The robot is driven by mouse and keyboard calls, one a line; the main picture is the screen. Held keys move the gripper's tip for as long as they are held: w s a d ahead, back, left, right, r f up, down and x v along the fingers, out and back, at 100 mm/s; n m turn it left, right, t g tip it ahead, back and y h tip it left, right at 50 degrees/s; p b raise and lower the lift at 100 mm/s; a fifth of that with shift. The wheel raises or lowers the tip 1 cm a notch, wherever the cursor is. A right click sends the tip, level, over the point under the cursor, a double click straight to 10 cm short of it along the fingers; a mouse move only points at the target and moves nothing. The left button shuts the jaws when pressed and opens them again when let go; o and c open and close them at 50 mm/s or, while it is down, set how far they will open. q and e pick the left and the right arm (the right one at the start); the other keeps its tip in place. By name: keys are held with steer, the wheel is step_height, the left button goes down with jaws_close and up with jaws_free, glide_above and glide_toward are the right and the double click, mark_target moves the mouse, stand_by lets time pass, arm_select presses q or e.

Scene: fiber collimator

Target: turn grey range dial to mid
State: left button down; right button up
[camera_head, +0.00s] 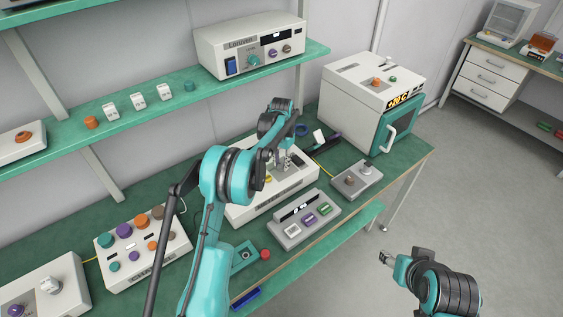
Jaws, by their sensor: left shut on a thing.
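My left gripper (286,164) points down at the top of a white box (246,211) in the middle of the green bench. It is shut on a small grey part there, which looks like the grey range dial; the fingers hide most of it, so its pointer setting cannot be read. A yellow knob (268,179) shows on the same box just left of the fingers. My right gripper (386,257) hangs over the floor to the right of the bench, away from the box; its finger gap is too small to judge.
A multi-knob panel (143,246) stands to the left. The floor at right is clear.

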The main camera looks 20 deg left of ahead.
mark_target(282, 164)
arm_select(q)
steer(key=m, duration=0.6)
steer(key=shift+m, duration=0.3)
stand_by(0.4)
steer(key=c, duration=1.2)
jaws_free()
step_height(282, 164, up, 12)
steer(key=shift+f, duration=0.1)
